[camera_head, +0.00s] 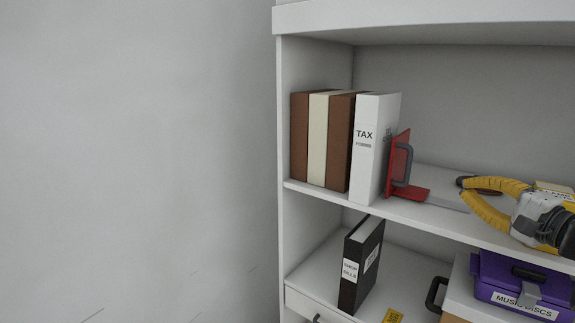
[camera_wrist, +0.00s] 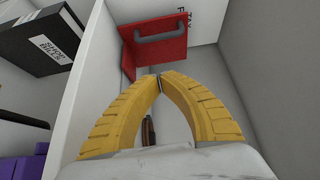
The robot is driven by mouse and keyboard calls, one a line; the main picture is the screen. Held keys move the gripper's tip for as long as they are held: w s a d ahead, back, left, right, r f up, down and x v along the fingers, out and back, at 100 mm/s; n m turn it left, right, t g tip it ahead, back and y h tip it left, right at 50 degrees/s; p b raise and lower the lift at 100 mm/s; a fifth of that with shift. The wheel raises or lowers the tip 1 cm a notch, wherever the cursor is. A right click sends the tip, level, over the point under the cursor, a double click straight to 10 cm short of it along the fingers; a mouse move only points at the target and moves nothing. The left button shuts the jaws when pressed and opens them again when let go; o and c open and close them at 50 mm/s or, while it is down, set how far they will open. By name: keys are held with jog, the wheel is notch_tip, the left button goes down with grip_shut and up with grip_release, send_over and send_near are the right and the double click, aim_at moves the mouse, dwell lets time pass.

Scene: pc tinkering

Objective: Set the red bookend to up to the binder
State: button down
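The red bookend (camera_head: 399,160) stands upright on the upper shelf, just right of the white TAX binder (camera_head: 367,150). Its grey handle faces right, and its base plate lies flat to the right. It looks very close to the binder; I cannot tell if they touch. In the wrist view the bookend (camera_wrist: 158,52) is straight ahead, with part of the binder (camera_wrist: 206,20) behind it. My gripper (camera_head: 462,182) is right of the bookend, apart from it, low over the shelf. In the wrist view its yellow fingertips (camera_wrist: 160,80) meet with nothing between them.
Brown and cream books (camera_head: 318,140) stand left of the binder against the shelf wall. On the lower shelf are a black binder (camera_head: 360,265), a purple music discs case (camera_head: 515,285) and a small yellow item (camera_head: 393,316). The upper shelf (camera_head: 440,195) is bare between bookend and gripper.

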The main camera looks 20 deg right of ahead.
aim_at(409, 172)
jog(key=w, duration=0.3)
jog(key=w+p, duration=0.1)
jog(key=w, duration=0.2)
jog(key=w+p, duration=0.1)
jog(key=w, duration=0.2)
jog(key=shift+a, duration=0.4)
jog(key=shift+w+a+p, duration=0.65)
jog(key=shift+w+a, duration=0.1)
jog(key=shift+a, duration=0.2)
jog(key=shift+w+a, duration=0.25)
jog(key=shift+a, duration=0.3)
jog(key=shift+w+f, duration=0.1)
jog(key=shift+d, duration=0.1)
jog(key=shift+w+a+b, duration=0.35)
jog(key=shift+w+a, duration=1)
jog(key=shift+w, duration=0.3)
jog(key=shift+s+d, duration=0.1)
jog(key=shift+d, duration=0.05)
